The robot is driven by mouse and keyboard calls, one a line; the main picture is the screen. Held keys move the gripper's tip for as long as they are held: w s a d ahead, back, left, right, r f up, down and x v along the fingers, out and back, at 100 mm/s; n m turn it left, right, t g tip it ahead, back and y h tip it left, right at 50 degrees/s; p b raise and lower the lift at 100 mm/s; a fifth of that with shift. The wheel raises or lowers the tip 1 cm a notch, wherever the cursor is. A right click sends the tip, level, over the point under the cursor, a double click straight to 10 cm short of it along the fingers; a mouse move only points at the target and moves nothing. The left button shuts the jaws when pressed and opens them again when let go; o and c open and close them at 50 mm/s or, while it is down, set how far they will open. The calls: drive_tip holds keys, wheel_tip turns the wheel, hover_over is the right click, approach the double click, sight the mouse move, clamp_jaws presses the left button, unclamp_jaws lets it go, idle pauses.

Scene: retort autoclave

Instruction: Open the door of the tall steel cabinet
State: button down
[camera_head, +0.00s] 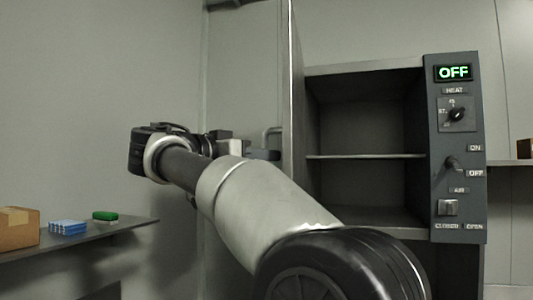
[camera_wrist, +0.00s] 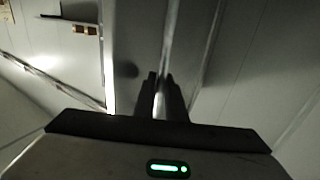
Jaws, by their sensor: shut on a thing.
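The tall steel cabinet (camera_head: 365,67) stands right of centre in the head view. Its front is open, showing a dark, empty-looking interior with a shelf (camera_head: 365,156). The door (camera_head: 297,90) stands swung out at the cabinet's left side, seen nearly edge-on. A bar handle (camera_head: 266,136) sticks out to the left from the door. My gripper (camera_head: 265,154) is at this handle, its lower part hidden by my gripper and arm. In the wrist view my gripper's fingers (camera_wrist: 161,95) are closed around a thin bright bar, the handle.
A control panel (camera_head: 455,150) with a lit OFF display, knob and switches is on the cabinet's right. A wall shelf (camera_head: 120,230) at the left holds a cardboard box (camera_head: 18,228), a blue stack (camera_head: 67,228) and a green item (camera_head: 105,216). Another box (camera_head: 525,149) is at the far right.

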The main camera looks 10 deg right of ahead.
drive_tip(key=shift+d, duration=0.1)
drive_tip(key=c, duration=1.8)
unclamp_jaws()
drive_tip(key=p+v, duration=0.1)
drive_tip(key=v, duration=1.6)
drive_tip(key=shift+s, duration=0.2)
